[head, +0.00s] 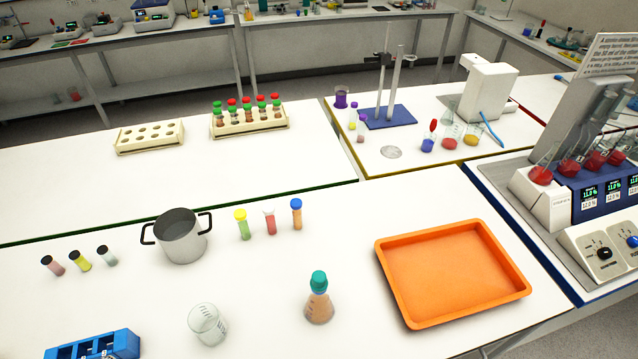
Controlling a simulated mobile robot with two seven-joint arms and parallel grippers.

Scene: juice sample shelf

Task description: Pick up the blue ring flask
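A conical flask (318,306) with orange-brown contents and a teal stopper stands upright on the near white bench, left of the orange tray. I cannot make out a separate blue ring on it. Small glass vessels with blue (428,146), red (450,143) and yellow (471,139) contents stand on the far right bench; their shapes are too small to tell clearly. Neither of my grippers shows in the head view.
An empty orange tray (384,281) lies right of the flask, and a glass beaker (207,324) stands left of it. Behind are a metal pot (181,243) and three capped tubes (270,222). A blue rack (92,346) is at the lower left. Bench between flask and tubes is clear.

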